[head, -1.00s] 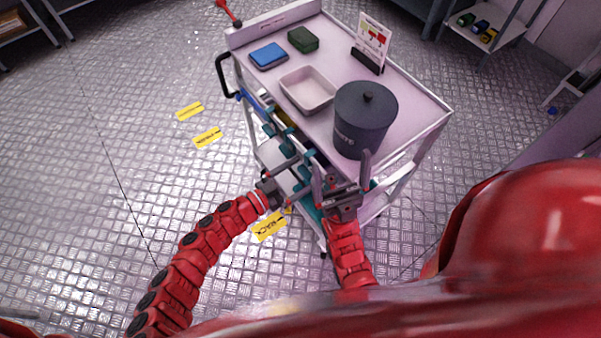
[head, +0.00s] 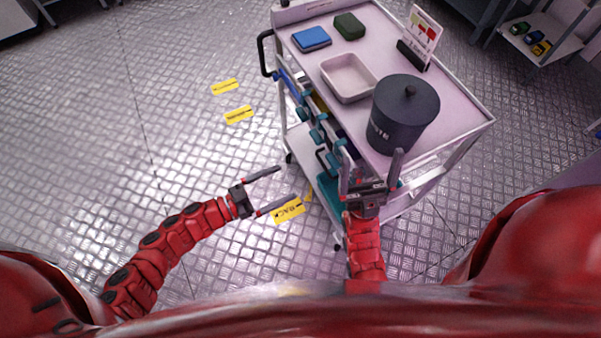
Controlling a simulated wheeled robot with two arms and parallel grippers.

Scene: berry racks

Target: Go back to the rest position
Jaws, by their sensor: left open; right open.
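My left gripper (head: 276,188) is open and empty over the floor, left of the cart and apart from it. Its fingers point right toward the cart. My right gripper (head: 369,168) is open, its two fingers pointing up in the picture, at the near side of the cart (head: 462,122) just below the dark lidded bin (head: 403,118). I see nothing between its fingers. I cannot tell whether it touches the cart.
The cart top carries a white tray (head: 347,91), a blue box (head: 311,38), a green box (head: 349,26) and a sign (head: 424,37). Teal clips (head: 317,136) line its side. A shelf (head: 551,40) stands at the upper right. The floor at left is clear, with yellow labels (head: 239,115).

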